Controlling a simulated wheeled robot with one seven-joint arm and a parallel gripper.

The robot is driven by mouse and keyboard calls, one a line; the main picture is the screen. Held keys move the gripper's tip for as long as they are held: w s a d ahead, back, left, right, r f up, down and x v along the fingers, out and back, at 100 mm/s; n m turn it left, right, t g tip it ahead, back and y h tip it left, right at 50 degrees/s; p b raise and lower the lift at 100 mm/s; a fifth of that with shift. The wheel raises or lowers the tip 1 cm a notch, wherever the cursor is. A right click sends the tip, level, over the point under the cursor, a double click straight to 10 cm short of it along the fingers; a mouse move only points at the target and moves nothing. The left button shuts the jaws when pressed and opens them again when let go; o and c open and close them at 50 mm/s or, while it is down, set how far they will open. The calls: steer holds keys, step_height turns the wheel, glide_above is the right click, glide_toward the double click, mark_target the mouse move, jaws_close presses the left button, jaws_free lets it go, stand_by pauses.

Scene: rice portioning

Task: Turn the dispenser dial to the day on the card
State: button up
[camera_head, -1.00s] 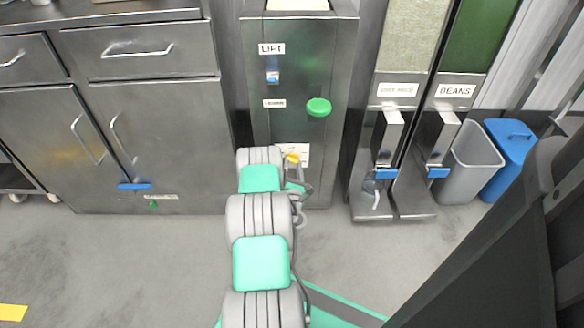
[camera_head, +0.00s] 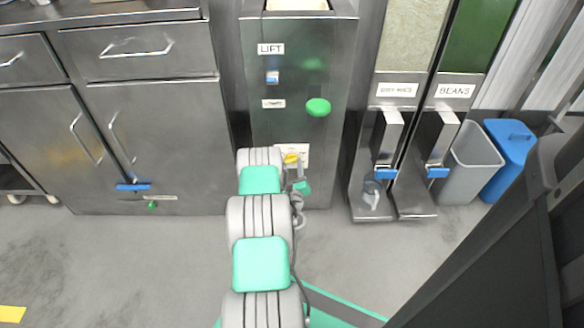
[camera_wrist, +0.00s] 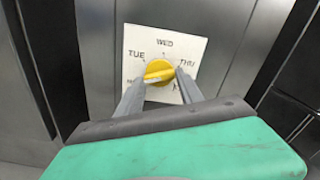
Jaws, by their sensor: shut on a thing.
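The yellow dial (camera_wrist: 158,72) sits on a white day plate (camera_wrist: 193,52) on the steel dispenser front. TUE, WED and THU read clearly on the plate; lower labels on both sides are partly hidden or too small to read. My gripper (camera_wrist: 161,80) is shut on the dial, one finger on each side. The dial's raised bar is tilted, its left end lower, toward the lower-left label; which end is the pointer is unclear. In the head view the dial (camera_head: 291,158) shows beside my arm. The small label (camera_head: 274,104) above it is too blurred to read.
The dispenser (camera_head: 262,130) also carries a green knob (camera_head: 318,107) and a blue LIFT switch (camera_head: 272,77). Steel cabinets (camera_head: 150,120) stand left. Two hoppers with blue levers (camera_head: 386,174), a grey bin (camera_head: 470,160) and a blue bin (camera_head: 508,160) stand right. Floor in front is clear.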

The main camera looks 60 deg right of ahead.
steer(key=shift+w+r+n, duration=0.1)
steer(key=shift+n, duration=0.5)
steer(key=o, duration=1.4)
